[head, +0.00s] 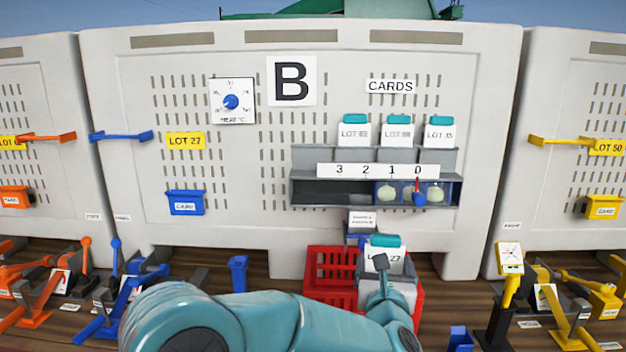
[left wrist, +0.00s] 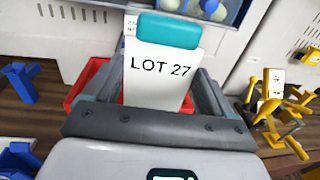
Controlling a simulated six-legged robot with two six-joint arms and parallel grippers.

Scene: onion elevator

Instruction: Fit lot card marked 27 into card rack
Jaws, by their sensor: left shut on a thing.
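The lot card marked 27 (head: 388,258) is white with a teal top. It also shows upright in the left wrist view (left wrist: 160,68), its face readable as LOT 27. My left gripper (head: 383,272) is shut on its lower part, in front of the panel and below the shelf. A blue holder marked CARD (head: 186,203) hangs on panel B, left of and above the held card, under a yellow LOT 27 sign (head: 186,141). It looks empty. Three other lot cards (head: 397,130) stand in a grey rack (head: 432,158) under the CARDS sign. My right gripper is not in view.
A shelf numbered 3 2 1 0 (head: 330,171) holds pale onions in blue compartments at its right. A red crate (head: 330,270) stands behind the held card. Blue levers (head: 125,300) are at left, yellow ones (head: 565,305) at right. The panel front between holder and shelf is clear.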

